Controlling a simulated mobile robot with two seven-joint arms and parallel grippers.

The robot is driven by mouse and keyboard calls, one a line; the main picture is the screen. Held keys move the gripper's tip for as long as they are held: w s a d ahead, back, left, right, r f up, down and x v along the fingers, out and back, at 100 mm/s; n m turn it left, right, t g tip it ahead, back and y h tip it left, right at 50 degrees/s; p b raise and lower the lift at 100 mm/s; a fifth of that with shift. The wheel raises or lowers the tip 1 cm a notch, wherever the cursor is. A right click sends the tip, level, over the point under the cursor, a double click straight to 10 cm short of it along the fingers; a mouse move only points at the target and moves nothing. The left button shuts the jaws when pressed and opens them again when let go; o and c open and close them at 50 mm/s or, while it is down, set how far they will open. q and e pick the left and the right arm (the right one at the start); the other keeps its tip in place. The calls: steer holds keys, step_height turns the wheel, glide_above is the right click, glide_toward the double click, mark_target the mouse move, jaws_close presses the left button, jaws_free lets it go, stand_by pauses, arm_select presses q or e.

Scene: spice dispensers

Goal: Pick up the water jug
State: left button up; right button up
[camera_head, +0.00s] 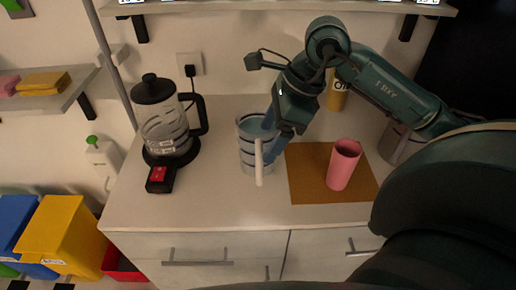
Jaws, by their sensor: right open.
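The water jug (246,155) is a clear bluish vessel standing upright on the white counter, left of the brown mat. A pale upright bar at its front right (259,163) looks like its handle. My right gripper (272,146) reaches down from the upper right to the jug's right side, with its jaws open close to the handle. The gripper hides part of the jug's rim and right side. I cannot tell whether the fingers touch the jug or are around the handle. My left gripper is not in view.
A black-lidded glass kettle (166,130) stands left of the jug. A pink cup (343,165) stands on the brown mat (307,182) to the right. A yellow container (338,97) and a grey cylinder (397,146) are behind my right arm. The front counter strip is clear.

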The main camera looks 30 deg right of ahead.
mark_target(258, 152)
steer(key=x, duration=0.4)
steer(key=shift+s, duration=0.1)
steer(key=shift+c, duration=0.3)
steer(key=c, duration=1.5)
jaws_close()
